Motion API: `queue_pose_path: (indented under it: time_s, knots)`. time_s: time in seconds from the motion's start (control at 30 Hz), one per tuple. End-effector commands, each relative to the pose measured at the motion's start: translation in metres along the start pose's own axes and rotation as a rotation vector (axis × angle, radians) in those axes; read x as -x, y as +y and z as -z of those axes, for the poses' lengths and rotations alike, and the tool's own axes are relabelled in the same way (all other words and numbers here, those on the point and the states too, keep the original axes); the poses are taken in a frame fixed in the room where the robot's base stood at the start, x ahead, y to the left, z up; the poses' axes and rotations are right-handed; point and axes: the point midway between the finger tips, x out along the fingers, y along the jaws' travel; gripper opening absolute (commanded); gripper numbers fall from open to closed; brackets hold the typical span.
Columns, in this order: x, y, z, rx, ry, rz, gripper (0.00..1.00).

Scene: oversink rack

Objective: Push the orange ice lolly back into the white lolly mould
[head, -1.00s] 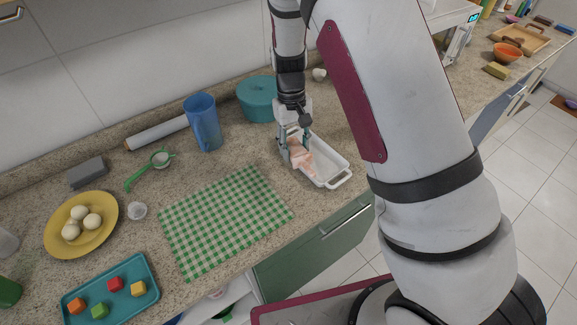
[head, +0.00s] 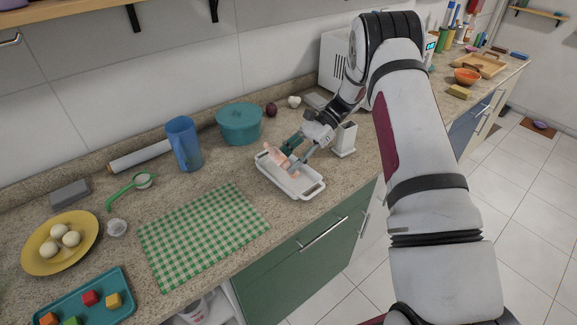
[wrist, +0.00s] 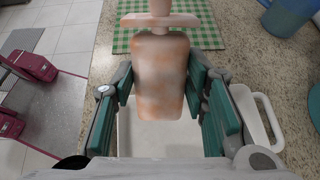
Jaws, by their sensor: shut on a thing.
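The ice lolly (head: 277,160) is pale orange, with a flat block-shaped body and a collar and stick end that show in the wrist view (wrist: 160,82). My gripper (head: 294,156) is shut on the lolly's body, one green-padded finger on each side. It holds the lolly tilted over the white tray (head: 308,192); I cannot tell whether the lolly touches it. A white upright box, which looks like the lolly mould (head: 345,140), stands on the counter right of the tray, behind my gripper. Its opening is too small to make out.
A teal pot (head: 239,125) and a blue jug (head: 184,146) stand behind and left of the tray. A green checked cloth (head: 200,235) lies left of it. A white microwave (head: 338,62) stands behind the mould. The counter's front edge is close to the tray.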

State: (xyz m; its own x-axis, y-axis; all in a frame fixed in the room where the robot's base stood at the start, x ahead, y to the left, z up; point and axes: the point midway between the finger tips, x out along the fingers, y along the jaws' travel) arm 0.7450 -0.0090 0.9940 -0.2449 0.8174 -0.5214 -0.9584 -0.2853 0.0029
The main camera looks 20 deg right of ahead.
Motion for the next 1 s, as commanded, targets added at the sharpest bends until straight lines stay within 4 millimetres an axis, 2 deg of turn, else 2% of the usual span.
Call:
queue_pose_path:
  time_s: [0.17, 0.37, 0.5, 0.6, 0.7, 0.83, 1.0]
  knots:
    - [0.040, -0.026, -0.004, -0.208, -0.154, 0.402, 0.10]
    - [0.115, -0.047, -0.006, -0.348, -0.280, 0.821, 0.10]
    - [0.175, -0.047, 0.001, -0.408, -0.343, 1.092, 0.10]
    - [0.213, -0.040, 0.009, -0.435, -0.371, 1.259, 0.10]
    - [0.243, -0.031, 0.017, -0.451, -0.388, 1.389, 0.10]
    - [0.269, -0.021, 0.023, -0.460, -0.399, 1.503, 0.10]
    - [0.281, -0.015, 0.027, -0.464, -0.402, 1.561, 0.10]
